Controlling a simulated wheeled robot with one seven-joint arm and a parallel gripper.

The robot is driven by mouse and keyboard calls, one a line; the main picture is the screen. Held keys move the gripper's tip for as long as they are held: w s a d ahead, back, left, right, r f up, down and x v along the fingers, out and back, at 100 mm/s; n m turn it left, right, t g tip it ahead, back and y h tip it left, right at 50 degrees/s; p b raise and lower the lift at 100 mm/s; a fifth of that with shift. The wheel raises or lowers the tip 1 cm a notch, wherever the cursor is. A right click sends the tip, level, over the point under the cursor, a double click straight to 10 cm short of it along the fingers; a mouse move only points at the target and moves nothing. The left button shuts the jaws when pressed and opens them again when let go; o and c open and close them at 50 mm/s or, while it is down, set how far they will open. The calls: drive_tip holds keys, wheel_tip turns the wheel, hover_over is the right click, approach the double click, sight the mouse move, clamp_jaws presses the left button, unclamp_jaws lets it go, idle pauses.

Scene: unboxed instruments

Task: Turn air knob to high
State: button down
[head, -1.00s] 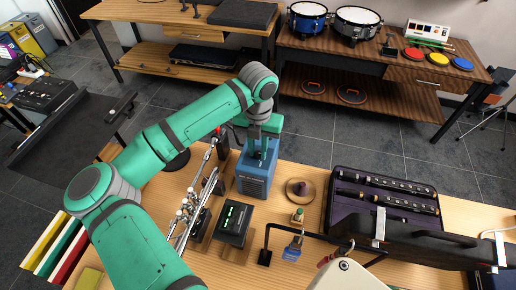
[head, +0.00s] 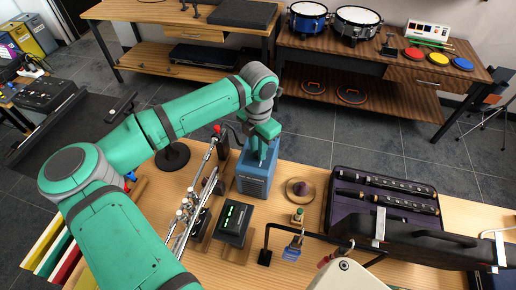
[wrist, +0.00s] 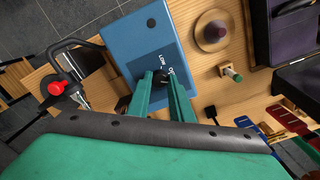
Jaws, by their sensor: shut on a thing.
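The blue box-shaped unit (head: 254,180) stands on the wooden table under my gripper. In the wrist view its blue top face (wrist: 135,45) carries white lettering, of which "LOW" is readable and another word is partly covered. The black air knob (wrist: 163,76) sits on that face between my green fingertips. My gripper (wrist: 165,78) points down at the face and is shut on the knob. In the head view my gripper (head: 258,158) hides the knob. The knob's pointer direction cannot be made out.
A silver flute-like instrument (head: 190,212) lies left of the blue unit. A black box with a green display (head: 234,222) stands in front. A round brown disc with a purple cone (head: 299,190) and an open black case (head: 380,203) are to the right.

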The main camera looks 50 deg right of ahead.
drive_tip(key=m, duration=0.5)
drive_tip(key=shift+m, duration=0.3)
idle(0.4)
drive_tip(key=c, duration=1.6)
unclamp_jaws()
wheel_tip(320, 180, up, 11)
drive_tip(key=shift+f, duration=0.1)
wheel_tip(320, 180, down, 11)
drive_tip(key=shift+r, duration=0.1)
